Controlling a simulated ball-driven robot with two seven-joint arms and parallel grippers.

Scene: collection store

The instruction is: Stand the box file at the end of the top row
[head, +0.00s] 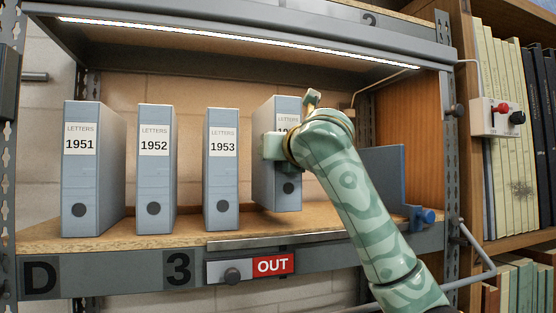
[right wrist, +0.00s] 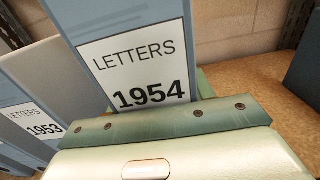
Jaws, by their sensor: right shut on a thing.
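The blue-grey box file marked LETTERS 1954 (head: 288,192) is upright on the right of the row in the head view, its label partly hidden by my gripper. My right gripper (head: 279,150) is shut on it across its spine. In the right wrist view the file (right wrist: 115,25) rises behind the green jaw (right wrist: 170,122). My left gripper is not in view.
The shelf board (head: 185,241) has bare room right of the held file, up to a blue upright plate (head: 388,175) with a blue clamp (head: 424,217). A lit shelf (head: 240,45) hangs above. A red OUT sign (head: 273,264) is on the front edge.

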